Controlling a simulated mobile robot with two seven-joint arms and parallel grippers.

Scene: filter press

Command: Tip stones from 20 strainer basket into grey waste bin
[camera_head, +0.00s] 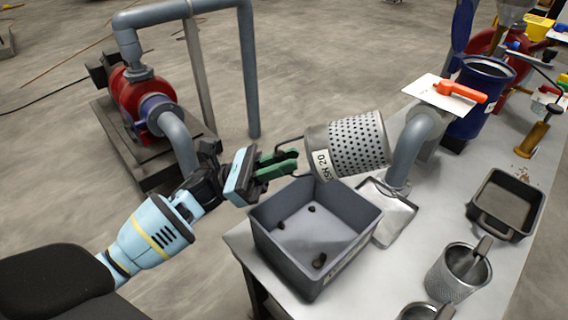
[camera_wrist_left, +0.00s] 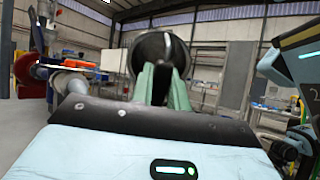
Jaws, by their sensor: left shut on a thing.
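The strainer basket marked 20 (camera_head: 350,147) is a perforated metal cylinder with a plain band, held tipped on its side above the far edge of the grey waste bin (camera_head: 262,238). My left gripper (camera_head: 290,160) is shut on the basket's handle at its left. The basket also shows in the left wrist view (camera_wrist_left: 158,50), end-on beyond the green fingers (camera_wrist_left: 160,88). Three dark stones (camera_head: 319,260) lie apart on the bin floor. The inside of the basket is hidden in the head view. My right gripper is not in view.
The bin stands at the near left of the grey table. A grey pipe (camera_head: 408,150) rises close to the basket's right, with a shallow metal tray (camera_head: 390,215) below. A black tray (camera_head: 505,203) and another strainer basket (camera_head: 450,275) stand to the right.

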